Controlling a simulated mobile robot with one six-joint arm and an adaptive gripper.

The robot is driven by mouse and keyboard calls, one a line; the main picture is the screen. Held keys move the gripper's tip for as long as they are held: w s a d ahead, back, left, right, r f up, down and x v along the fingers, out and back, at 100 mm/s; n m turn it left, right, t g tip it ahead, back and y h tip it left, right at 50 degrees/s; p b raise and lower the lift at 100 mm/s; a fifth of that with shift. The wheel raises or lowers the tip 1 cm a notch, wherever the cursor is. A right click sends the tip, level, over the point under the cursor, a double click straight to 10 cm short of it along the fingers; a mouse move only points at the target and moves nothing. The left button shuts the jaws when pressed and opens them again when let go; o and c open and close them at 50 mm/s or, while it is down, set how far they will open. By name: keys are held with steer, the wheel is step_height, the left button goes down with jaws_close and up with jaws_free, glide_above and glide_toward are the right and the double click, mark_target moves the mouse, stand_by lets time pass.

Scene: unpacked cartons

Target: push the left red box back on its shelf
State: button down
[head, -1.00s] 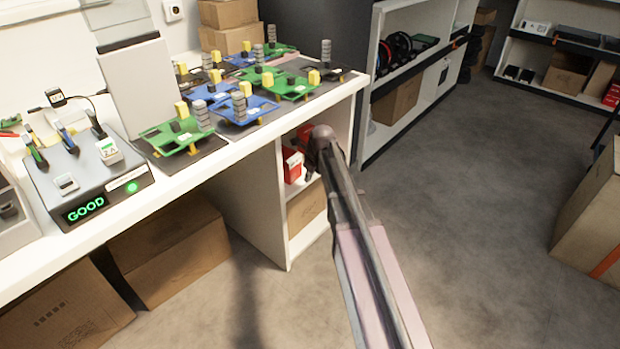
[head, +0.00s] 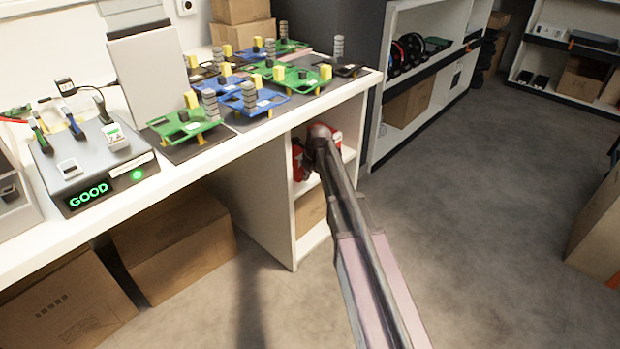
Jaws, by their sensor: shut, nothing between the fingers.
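The left red box (head: 298,162) sits on the upper shelf of the white shelf unit (head: 281,205) under the workbench end. Only a narrow part of it shows to the left of my gripper. My gripper (head: 319,143) is shut and empty at the front of the shelf opening, and it hides much of what stands there. A second red and white thing (head: 338,142) shows just right of my gripper. I cannot tell whether my gripper touches the left red box.
The bench top (head: 230,150) above holds several green and blue boards. A brown carton (head: 311,211) stands on the lower shelf. Other cartons (head: 172,240) sit under the bench. The grey floor (head: 460,220) to the right is clear.

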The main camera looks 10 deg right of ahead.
steer(key=w+a, duration=0.1)
steer(key=w, duration=0.1)
steer(key=w+a, duration=0.3)
steer(key=w, duration=0.1)
steer(key=shift+w+a, duration=0.15)
steer(key=shift+a, duration=0.1)
stand_by(0.5)
